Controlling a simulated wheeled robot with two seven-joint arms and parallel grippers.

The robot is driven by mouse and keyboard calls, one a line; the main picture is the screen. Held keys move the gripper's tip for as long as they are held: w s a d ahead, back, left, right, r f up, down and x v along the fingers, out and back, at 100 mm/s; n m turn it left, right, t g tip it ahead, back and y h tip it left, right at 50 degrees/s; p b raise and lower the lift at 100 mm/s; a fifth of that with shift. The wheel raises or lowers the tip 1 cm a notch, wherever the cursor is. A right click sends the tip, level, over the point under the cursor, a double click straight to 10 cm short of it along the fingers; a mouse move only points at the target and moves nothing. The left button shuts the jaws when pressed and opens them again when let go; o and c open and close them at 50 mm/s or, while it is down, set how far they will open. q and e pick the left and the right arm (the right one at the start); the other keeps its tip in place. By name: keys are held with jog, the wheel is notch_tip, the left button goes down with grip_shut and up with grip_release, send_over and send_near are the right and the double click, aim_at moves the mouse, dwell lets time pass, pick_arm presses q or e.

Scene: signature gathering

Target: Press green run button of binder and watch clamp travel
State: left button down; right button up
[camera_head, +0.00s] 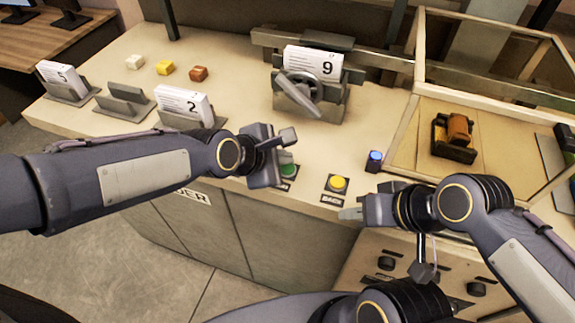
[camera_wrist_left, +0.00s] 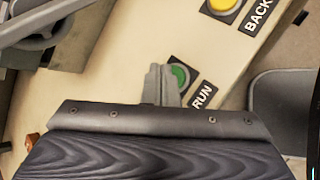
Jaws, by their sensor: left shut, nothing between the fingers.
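The green run button (camera_head: 288,170) sits near the front edge of the bench, partly hidden by my left gripper (camera_head: 290,137) in the head view. In the left wrist view the green button (camera_wrist_left: 179,77) shows beside the shut, empty fingers of my left gripper (camera_wrist_left: 158,85), with the RUN label (camera_wrist_left: 203,96) next to it. I cannot tell whether the fingers touch it. The binder (camera_head: 308,90), with its clamp and lever, holds a paper block marked 9 (camera_head: 314,64). My right gripper (camera_head: 350,214) is near the bench's front edge; its finger gap is unclear.
A yellow BACK button (camera_head: 338,183) and a blue button (camera_head: 374,161) stand to the right of the green one. Paper blocks marked 2 (camera_head: 185,106) and 5 (camera_head: 64,79) stand in holders at left. A framed enclosure (camera_head: 400,130) borders the right side.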

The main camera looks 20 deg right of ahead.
pick_arm(q)
jog(key=shift+f, duration=0.1)
dwell(0.7)
jog(key=shift+f, duration=0.35)
